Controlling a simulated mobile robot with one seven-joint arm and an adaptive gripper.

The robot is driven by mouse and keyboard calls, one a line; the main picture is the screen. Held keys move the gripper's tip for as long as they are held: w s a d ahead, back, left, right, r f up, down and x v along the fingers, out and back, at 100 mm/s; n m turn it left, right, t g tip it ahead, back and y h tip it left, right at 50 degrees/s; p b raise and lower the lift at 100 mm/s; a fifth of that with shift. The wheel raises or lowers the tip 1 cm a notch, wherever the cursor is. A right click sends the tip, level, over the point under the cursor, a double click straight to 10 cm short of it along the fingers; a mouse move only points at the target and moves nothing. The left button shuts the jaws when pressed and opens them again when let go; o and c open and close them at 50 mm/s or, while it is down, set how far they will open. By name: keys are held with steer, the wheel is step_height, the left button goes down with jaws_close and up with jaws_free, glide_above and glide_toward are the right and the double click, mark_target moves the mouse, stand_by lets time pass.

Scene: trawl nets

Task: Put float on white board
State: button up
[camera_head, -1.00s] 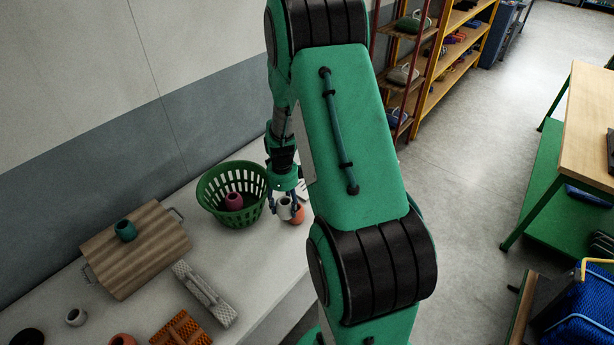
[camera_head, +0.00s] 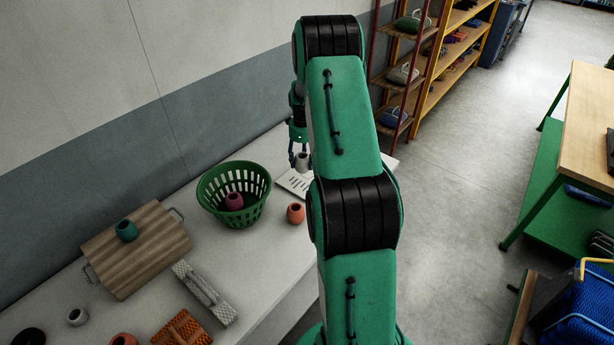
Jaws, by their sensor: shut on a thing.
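My gripper (camera_head: 300,160) points down at the back of the table, partly hidden behind my arm. It is shut on a small white-grey float (camera_head: 302,161). The float is over or on the white board (camera_head: 292,181), a flat slotted board near the table's back right; I cannot tell whether it touches the board. My arm hides the board's right part. Other floats are an orange one (camera_head: 296,213) in front of the board, a maroon one (camera_head: 234,201) in the green basket, and a teal one (camera_head: 126,230) on the wooden board.
The green basket (camera_head: 248,217) stands left of the white board. The wooden tray board (camera_head: 150,262) with handles lies further left. A grey netting piece (camera_head: 205,292), an orange-brown one (camera_head: 182,329) and several small floats lie at the front. A wall borders the table's left.

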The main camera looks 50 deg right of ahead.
mark_target(304, 170)
steer(key=shift+w+d, duration=0.1)
steer(key=shift+d, duration=0.4)
steer(key=shift+f, duration=0.1)
steer(key=shift+f+b, duration=0.4)
steer(key=shift+f, duration=2.6)
steer(key=shift+f, duration=0.1)
steer(key=shift+f, duration=1.75)
steer(key=shift+f+b, duration=0.2)
steer(key=shift+b, duration=0.1)
steer(key=o, duration=1.2)
steer(key=shift+c, duration=0.2)
